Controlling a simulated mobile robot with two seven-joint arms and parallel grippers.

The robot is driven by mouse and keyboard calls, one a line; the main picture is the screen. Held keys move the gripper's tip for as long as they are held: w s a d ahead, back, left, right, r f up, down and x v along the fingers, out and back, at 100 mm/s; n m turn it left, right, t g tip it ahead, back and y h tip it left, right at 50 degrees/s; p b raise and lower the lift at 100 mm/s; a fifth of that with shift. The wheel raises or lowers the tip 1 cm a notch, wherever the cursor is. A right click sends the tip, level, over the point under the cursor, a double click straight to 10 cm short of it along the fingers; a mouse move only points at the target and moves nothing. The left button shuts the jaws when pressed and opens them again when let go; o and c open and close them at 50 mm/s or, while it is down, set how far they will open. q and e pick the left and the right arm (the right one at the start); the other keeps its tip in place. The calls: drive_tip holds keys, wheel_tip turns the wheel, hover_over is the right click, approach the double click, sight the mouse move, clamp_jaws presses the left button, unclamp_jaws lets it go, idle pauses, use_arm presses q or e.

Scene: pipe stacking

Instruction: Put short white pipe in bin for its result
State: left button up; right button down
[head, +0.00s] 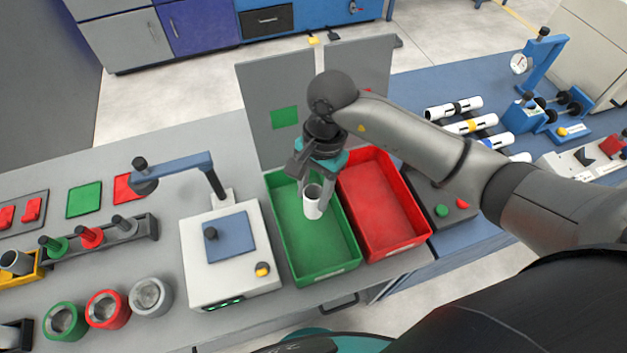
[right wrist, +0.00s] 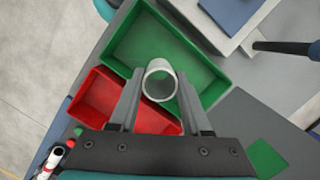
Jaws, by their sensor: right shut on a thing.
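My right gripper (head: 319,193) is shut on the short white pipe (head: 312,204) and holds it upright over the green bin (head: 330,273). In the right wrist view the pipe (right wrist: 160,80) sits between the two fingers (right wrist: 160,103), its open end facing the camera. The green bin (right wrist: 207,62) lies beneath it there and looks empty. I cannot tell exactly how high the pipe's lower end is above the bin floor. The red bin (head: 384,205) stands right beside the green bin and looks empty. My left gripper is not in view.
A white testing device (head: 228,285) with a blue plate stands left of the green bin. Grey panels (head: 262,80) rise behind the bins. A control box (head: 447,207) with green and red buttons is right of the red bin. Several longer white pipes (head: 455,108) lie at the back right.

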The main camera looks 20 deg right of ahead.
drive_tip(key=shift+b+x, duration=0.7)
drive_tip(key=shift+x, duration=0.3)
drive_tip(key=b, duration=0.6)
hover_over(314, 236)
drive_tip(key=w+d+x, duration=0.1)
drive_tip(key=x, duration=0.6)
wheel_tip(314, 236, down, 4)
drive_tip(key=b, duration=0.3)
drive_tip(key=shift+d+f+b, duration=0.1)
drive_tip(key=shift+b, duration=0.2)
drive_tip(key=shift+f+b, duration=0.6)
drive_tip(key=shift+b, duration=0.1)
drive_tip(key=shift+c, duration=1.4)
unclamp_jaws()
drive_tip(key=shift+s, duration=0.1)
drive_tip(key=shift+r, duration=0.1)
drive_tip(key=v, duration=1.5)
drive_tip(key=shift+p, duration=0.45)
